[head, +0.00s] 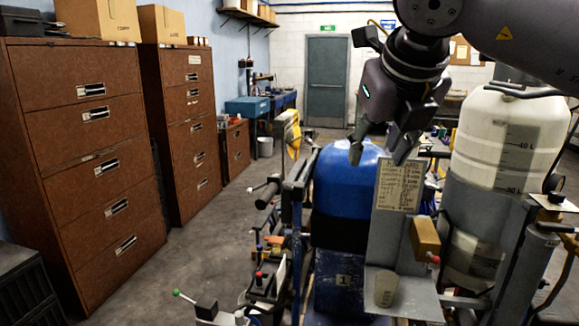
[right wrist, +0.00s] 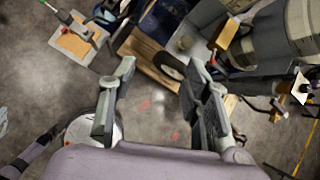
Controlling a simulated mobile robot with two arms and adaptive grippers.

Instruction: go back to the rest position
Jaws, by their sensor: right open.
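My right gripper (head: 379,157) hangs from the arm that comes in at the upper right of the head view. Its fingers are apart and nothing is between them. It is in front of the blue tank (head: 345,185) and above the label plate (head: 398,183) of the line striper. In the right wrist view the open gripper (right wrist: 157,78) points down past the machine, with grey floor between its fingers. I cannot tell from the head view how far the fingers are from the plate. My left gripper is not in view.
A white tank (head: 508,130) stands right of the gripper. A small cup (head: 386,289) sits on the machine's lower shelf, near a tan block (head: 425,240). Brown filing cabinets (head: 85,150) line the left.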

